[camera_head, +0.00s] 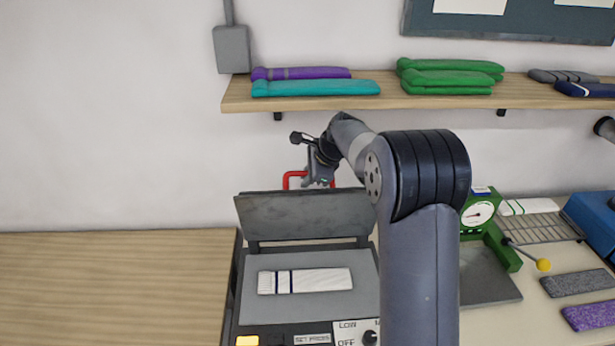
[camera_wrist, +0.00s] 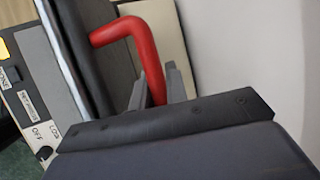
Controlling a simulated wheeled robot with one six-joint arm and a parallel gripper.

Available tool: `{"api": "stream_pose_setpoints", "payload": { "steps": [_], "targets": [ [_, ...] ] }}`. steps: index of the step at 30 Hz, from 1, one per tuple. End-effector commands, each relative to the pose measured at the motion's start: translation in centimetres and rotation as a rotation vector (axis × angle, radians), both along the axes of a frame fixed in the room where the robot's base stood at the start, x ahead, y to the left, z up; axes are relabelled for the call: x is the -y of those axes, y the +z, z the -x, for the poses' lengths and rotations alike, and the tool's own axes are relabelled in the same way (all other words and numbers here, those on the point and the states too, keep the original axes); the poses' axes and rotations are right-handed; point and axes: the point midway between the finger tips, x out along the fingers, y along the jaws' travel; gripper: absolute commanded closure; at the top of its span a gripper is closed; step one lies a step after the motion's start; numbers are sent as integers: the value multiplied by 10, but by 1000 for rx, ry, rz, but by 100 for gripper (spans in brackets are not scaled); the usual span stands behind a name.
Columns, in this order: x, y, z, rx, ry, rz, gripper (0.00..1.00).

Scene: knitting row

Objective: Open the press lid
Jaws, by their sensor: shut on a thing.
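The press lid (camera_head: 305,215) is a dark grey plate, raised and tilted back behind the press bed. Its red handle (camera_head: 291,178) rises from the lid's top edge; the handle also shows in the wrist view (camera_wrist: 142,48). My gripper (camera_head: 319,183) is shut on the handle, with the fingers on either side of the red bar in the wrist view (camera_wrist: 158,90). The press bed (camera_head: 330,300) lies uncovered, and a white sock with dark bands (camera_head: 305,281) lies flat on it. My arm hides the press's right side.
A shelf (camera_head: 380,98) with folded socks is on the wall above. A green dial scale (camera_head: 478,212), a wire rack (camera_head: 545,229) and grey and purple socks (camera_head: 590,316) are on the right. The wooden table (camera_head: 110,285) at left is clear.

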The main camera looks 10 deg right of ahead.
Motion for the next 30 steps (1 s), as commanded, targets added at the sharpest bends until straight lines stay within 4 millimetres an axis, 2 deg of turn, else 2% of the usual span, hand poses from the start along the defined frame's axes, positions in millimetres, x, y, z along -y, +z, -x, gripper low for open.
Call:
{"api": "stream_pose_setpoints", "payload": {
  "steps": [5, 6, 13, 23, 26, 30],
  "targets": [
    [0, 1, 0, 4, 1, 0, 100],
    [0, 1, 0, 4, 1, 0, 84],
    [0, 1, 0, 4, 1, 0, 65],
    [2, 4, 1, 3, 0, 0, 64],
    [7, 14, 6, 6, -1, 0, 64],
    [17, 38, 16, 9, -1, 0, 64]
  ]
}}
